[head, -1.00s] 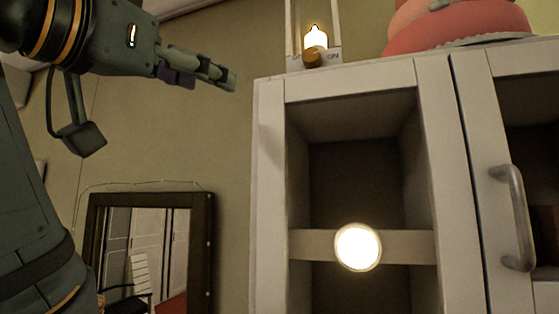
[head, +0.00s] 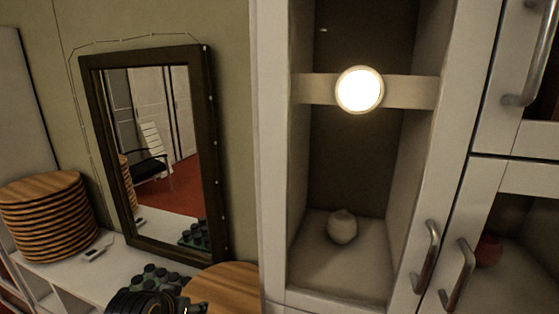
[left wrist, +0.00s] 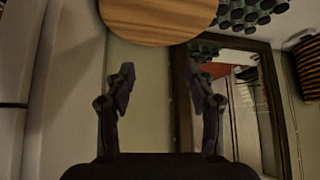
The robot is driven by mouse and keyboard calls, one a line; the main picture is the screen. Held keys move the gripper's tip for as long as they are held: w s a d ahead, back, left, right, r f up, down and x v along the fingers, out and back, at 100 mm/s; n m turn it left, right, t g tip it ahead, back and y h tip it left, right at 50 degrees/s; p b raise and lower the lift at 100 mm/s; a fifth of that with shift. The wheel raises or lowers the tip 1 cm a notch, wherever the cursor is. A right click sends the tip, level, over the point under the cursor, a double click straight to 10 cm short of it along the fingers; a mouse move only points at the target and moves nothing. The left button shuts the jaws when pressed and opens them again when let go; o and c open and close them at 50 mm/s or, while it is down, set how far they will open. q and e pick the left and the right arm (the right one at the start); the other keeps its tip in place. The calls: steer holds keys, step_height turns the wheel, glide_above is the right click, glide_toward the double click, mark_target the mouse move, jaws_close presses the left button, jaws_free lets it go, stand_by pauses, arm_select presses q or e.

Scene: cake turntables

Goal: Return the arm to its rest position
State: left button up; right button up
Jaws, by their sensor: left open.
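My left gripper (left wrist: 162,85) shows in the left wrist view with its two fingers apart and nothing between them. Behind it are a plain wall and the edge of the dark-framed mirror (left wrist: 184,100). In the head view only a dark, gold-ringed part of my arm shows at the bottom edge, in front of the white shelf; the fingers cannot be made out there. My right gripper is in neither view.
A white cabinet (head: 272,200) with a lit round lamp (head: 359,90) and a small pale vase (head: 342,226) stands right. The mirror (head: 215,150) leans on the wall. A wooden disc stack (head: 48,218) and round wooden board (head: 228,285) sit on the white shelf (head: 60,272).

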arm_select(q)
steer(key=s+a+f+g+y, duration=0.1)
steer(key=s+f+g, duration=0.1)
steer(key=s+f, duration=0.65)
steer(key=s+a+f+g, duration=0.2)
steer(key=s+f, duration=0.4)
steer(key=s, duration=0.5)
step_height(320, 180, down, 29)
steer(key=a+g+b, duration=0.2)
steer(key=b, duration=0.3)
steer(key=s+a+f+g+b, duration=0.1)
steer(key=s+f+b, duration=0.3)
steer(key=s+f, duration=1.7)
step_height(320, 180, down, 2)
steer(key=shift+a+f+n+b, duration=0.2)
steer(key=shift+n+b, duration=0.1)
